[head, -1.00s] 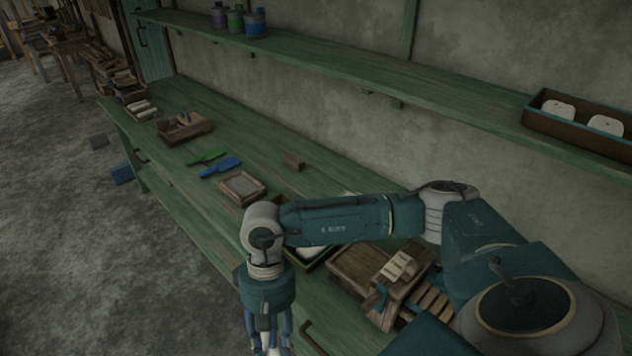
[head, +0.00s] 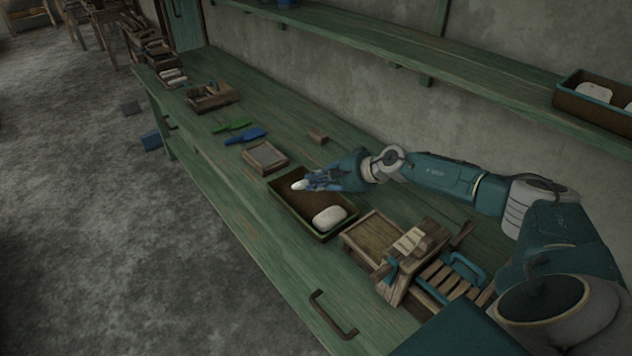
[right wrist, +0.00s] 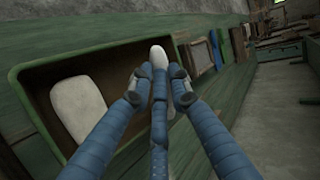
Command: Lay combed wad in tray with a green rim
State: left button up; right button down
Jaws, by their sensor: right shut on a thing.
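The tray with a green rim (head: 283,209) stands on the green bench, and its rim also shows in the right wrist view (right wrist: 100,62). One white wad (head: 329,218) lies in its near end; it also shows in the right wrist view (right wrist: 78,108). My right gripper (head: 308,183) is shut on a second white wad (head: 299,185), whose tip sticks out beyond the fingers in the right wrist view (right wrist: 158,54). The held wad is over the far part of the tray; whether it touches the tray floor I cannot tell. My left gripper is not in view.
A wooden frame tool with slats (head: 455,282) stands right of the tray. A small framed board (head: 265,156), a blue brush (head: 246,136) and a green one (head: 232,126) lie beyond it. A shelf box (head: 590,107) holds white wads.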

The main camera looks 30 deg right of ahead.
notch_tip(320, 180, down, 7)
jog(key=b, duration=0.5)
jog(key=shift+w+d+r, duration=0.1)
jog(key=shift+f+b, duration=0.2)
jog(key=shift+b, duration=0.1)
jog(key=shift+s, duration=0.25)
jog(key=shift+w+f+b, duration=0.2)
jog(key=shift+f+b, duration=0.15)
jog(key=shift+r, duration=0.25)
jog(key=c, duration=1.5)
grip_release()
jog(key=shift+o, duration=0.2)
jog(key=o, duration=0.4)
